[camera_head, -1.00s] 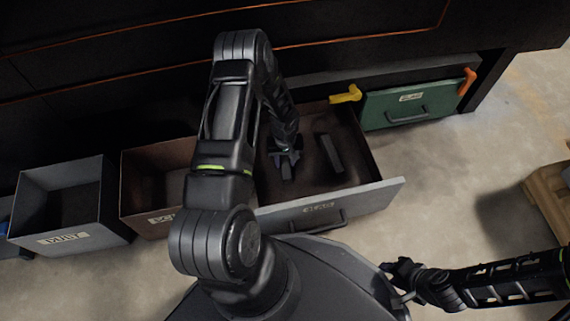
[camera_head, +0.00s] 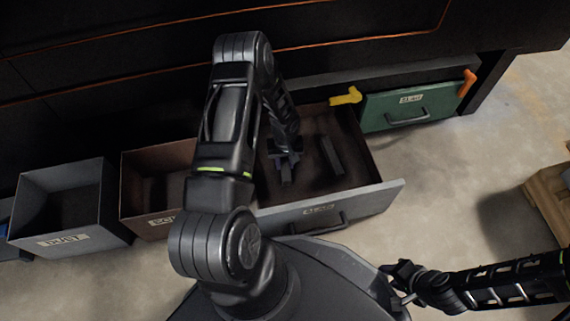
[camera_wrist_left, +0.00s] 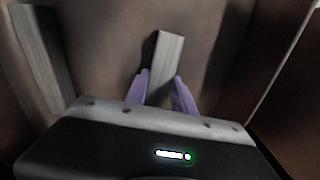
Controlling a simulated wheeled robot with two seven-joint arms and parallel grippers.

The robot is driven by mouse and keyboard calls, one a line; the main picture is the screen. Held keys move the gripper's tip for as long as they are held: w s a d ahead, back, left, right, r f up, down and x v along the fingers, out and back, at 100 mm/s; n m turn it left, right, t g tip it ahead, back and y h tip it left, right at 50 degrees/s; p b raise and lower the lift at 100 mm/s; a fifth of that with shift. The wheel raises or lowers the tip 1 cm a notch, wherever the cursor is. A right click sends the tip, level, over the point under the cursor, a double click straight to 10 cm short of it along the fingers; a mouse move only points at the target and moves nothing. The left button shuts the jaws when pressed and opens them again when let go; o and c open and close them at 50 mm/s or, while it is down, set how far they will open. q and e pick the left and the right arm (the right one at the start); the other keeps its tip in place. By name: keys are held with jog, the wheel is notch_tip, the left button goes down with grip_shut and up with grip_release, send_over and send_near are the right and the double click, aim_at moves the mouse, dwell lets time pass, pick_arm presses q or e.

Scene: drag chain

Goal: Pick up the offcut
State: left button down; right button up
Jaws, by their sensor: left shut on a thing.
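My left gripper (camera_head: 285,158) is down inside the open drawer (camera_head: 352,204). It is shut on a short grey offcut (camera_wrist_left: 168,58). In the left wrist view the purple fingers (camera_wrist_left: 161,92) press on both sides of the offcut, and its far end sticks out beyond them. In the head view the offcut (camera_head: 287,175) shows only as a small dark piece below the gripper. A second, longer grey bar (camera_head: 332,157) lies in the same drawer to the right, apart from the gripper. My right gripper (camera_head: 397,280) is at the lower right, too small and dark to read its fingers.
The drawer walls stand close around my left gripper. To the left are a brown bin (camera_head: 150,221) and a grey bin (camera_head: 63,242). A green drawer (camera_head: 410,122) with yellow and orange pieces at its corners is to the right. A wooden pallet (camera_head: 548,203) stands far right.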

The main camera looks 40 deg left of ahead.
aim_at(285, 164)
pick_arm(q)
notch_tip(285, 164, up, 10)
jog(key=p, duration=0.4)
dwell(0.5)
